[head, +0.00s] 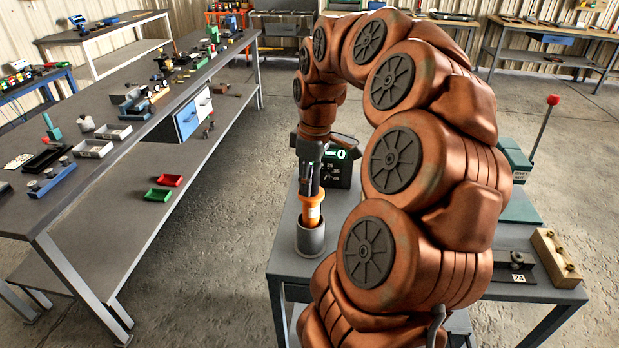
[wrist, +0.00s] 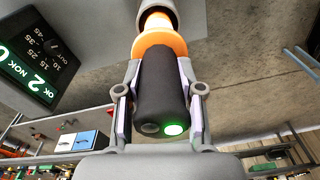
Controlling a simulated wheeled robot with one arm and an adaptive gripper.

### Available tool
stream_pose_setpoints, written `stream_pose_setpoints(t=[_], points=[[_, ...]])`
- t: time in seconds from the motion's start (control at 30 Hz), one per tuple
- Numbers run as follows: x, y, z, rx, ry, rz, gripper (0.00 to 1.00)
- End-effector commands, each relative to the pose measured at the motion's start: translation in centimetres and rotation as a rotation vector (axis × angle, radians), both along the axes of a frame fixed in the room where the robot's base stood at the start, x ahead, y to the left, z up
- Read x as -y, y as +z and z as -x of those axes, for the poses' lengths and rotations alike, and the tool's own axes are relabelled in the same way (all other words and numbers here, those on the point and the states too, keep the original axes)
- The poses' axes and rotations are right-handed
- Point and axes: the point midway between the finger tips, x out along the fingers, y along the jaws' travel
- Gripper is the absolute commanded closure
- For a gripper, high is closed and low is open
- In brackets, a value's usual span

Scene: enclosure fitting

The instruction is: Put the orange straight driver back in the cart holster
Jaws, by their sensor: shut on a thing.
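The orange straight driver (head: 311,212) is upright, with its black handle at the top and its orange body below. My gripper (head: 311,187) is shut on the driver's black handle from above. In the wrist view the handle (wrist: 162,95) sits between the fingers of my gripper (wrist: 160,90), with a green light at its end. The cart holster (head: 310,240) is a grey cup on the cart top, and the driver's lower end is at its mouth. The wrist view shows the grey holster (wrist: 158,12) around the driver's far end. How deep the driver sits is hidden.
A display box (head: 345,170) with green figures stands on the cart (head: 285,262) behind the holster. A wooden block (head: 556,258) and a black holder (head: 512,266) lie at the cart's right. A long bench (head: 150,135) with parts and trays stands left, across a floor gap.

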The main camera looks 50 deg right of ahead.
Motion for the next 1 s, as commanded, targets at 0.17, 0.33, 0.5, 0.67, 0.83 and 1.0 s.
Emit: stream_pose_setpoints(t=[0.17, 0.33, 0.5, 0.67, 0.83, 1.0], points=[[0.03, -0.07, -0.03, 0.003, -0.001, 0.001, 1.00], [0.03, -0.05, -0.03, 0.003, -0.001, 0.001, 0.62], [0.02, -0.07, -0.02, 0.002, 0.000, 0.002, 0.45], [0.01, -0.10, -0.02, 0.001, 0.000, 0.001, 0.34], [0.01, -0.16, -0.02, 0.000, 0.000, 0.000, 0.34], [0.04, 0.27, -0.02, 0.001, 0.000, 0.001, 0.34]])
